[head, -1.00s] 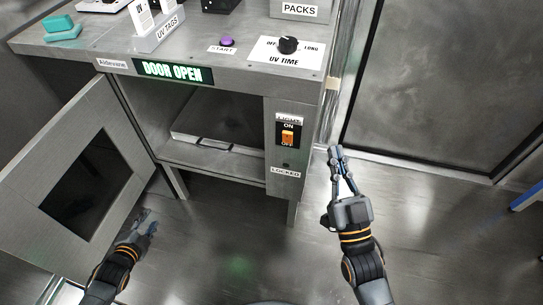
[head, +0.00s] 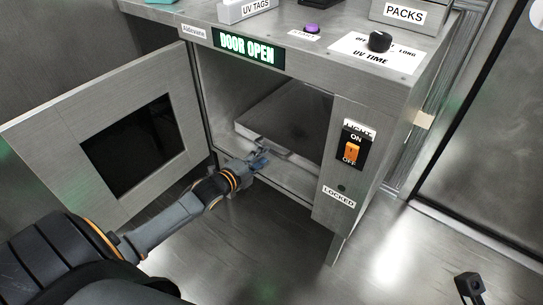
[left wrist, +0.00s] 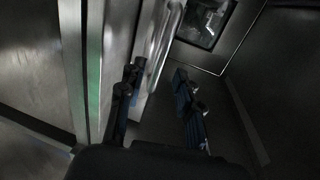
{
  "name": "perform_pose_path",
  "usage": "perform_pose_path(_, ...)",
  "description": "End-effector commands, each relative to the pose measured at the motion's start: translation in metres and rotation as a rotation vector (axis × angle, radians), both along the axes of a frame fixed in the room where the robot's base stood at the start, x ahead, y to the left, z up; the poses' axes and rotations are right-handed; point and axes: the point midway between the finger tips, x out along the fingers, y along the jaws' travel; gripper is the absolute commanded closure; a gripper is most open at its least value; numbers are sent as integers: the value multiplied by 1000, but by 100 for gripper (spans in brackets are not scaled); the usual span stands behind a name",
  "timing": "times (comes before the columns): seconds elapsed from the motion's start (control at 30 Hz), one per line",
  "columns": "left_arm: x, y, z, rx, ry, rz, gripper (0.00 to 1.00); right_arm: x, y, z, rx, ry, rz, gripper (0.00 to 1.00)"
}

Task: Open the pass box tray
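The pass box tray (head: 294,112) is a flat grey metal tray inside the open chamber, with a pale front edge.
The pass box door (head: 120,135) with its dark window stands swung open to the left. A lit "DOOR OPEN" sign (head: 248,47) is above the chamber. A light switch (head: 352,150) is on the right front panel. The floor in front is clear.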

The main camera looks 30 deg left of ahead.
Motion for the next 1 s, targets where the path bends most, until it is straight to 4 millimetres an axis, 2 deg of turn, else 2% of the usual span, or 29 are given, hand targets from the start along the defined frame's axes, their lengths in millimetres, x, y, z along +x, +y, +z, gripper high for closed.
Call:
perform_pose_path(0.1, 23, -1, -7, 0, -3, 1, 66, 2, 1, -5, -2, -25, -1, 100)
perform_pose_path(0.3, 45, -3, -11, -2, 0, 1, 66, 6, 2, 1, -6, -58, -4, 100)
perform_pose_path(0.67, 51, -4, -10, -2, 1, 0, 66, 7, 2, 5, -7, -65, -4, 100)
perform_pose_path(0.7, 50, -4, -10, -2, 1, 1, 68, 7, 2, 5, -7, -65, -4, 100)
perform_pose_path(0.87, 50, -4, -10, -2, 1, 1, 100, 7, 2, 5, -7, -65, -3, 100)
perform_pose_path(1.0, 50, -4, -11, -2, 1, 1, 100, 7, 2, 5, -7, -65, -3, 100)
